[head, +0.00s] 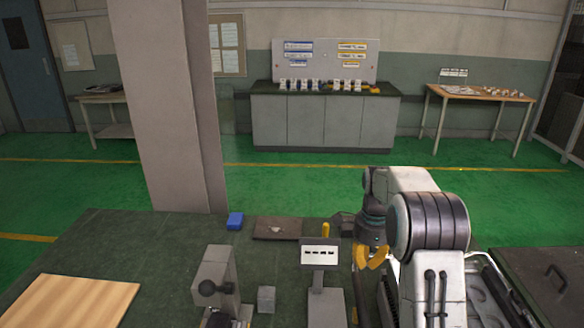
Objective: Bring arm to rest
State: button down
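My arm (430,222) rises at the right side of the head view, white with dark ribbed bands, and bends over toward the workbench. My gripper (370,256) hangs from its end with yellow fingers, just right of a small stand with a white display (319,253). The fingers overlap in this view, so their gap is unclear. I see nothing clearly held in them. Whether the gripper touches the stand or the bench cannot be told.
The dark green workbench (110,245) carries a wooden board (70,302), a blue block (235,221), a flat brown plate (277,228), a grey lever device (214,275) and a small grey cube (266,299). A pillar (165,100) stands behind. Green floor (300,185) beyond is open.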

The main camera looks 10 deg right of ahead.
aim_at(367, 320)
jog(key=n, duration=0.5)
jog(key=shift+w+d, duration=0.1)
jog(key=shift+w, duration=0.3)
jog(key=s+f+n, duration=0.1)
jog(key=n, duration=0.1)
jog(key=s+f+n, duration=0.2)
jog(key=s+a+f+n+g, duration=0.1)
jog(key=s+n, duration=0.1)
jog(key=shift+f+n, duration=0.4)
jog(key=s+n, duration=0.1)
jog(key=s, duration=0.1)
jog(key=s+a+n, duration=0.1)
jog(key=s, duration=0.1)
jog(key=s+n, duration=0.1)
jog(key=s, duration=0.1)
jog(key=shift+a+r+g, duration=0.2)
jog(key=shift+a+g, duration=0.15)
jog(key=shift+g, duration=0.05)
jog(key=s+a+r+n+t, duration=0.2)
jog(key=s+a+r+t, duration=0.1)
jog(key=s+r, duration=0.4)
jog(key=s+a+r+n+t, duration=0.3)
jog(key=s+a+r, duration=0.2)
jog(key=s, duration=0.8)
jog(key=shift+r+t, duration=0.3)
jog(key=shift+r, duration=1.2)
jog(key=shift+s+a, duration=0.1)
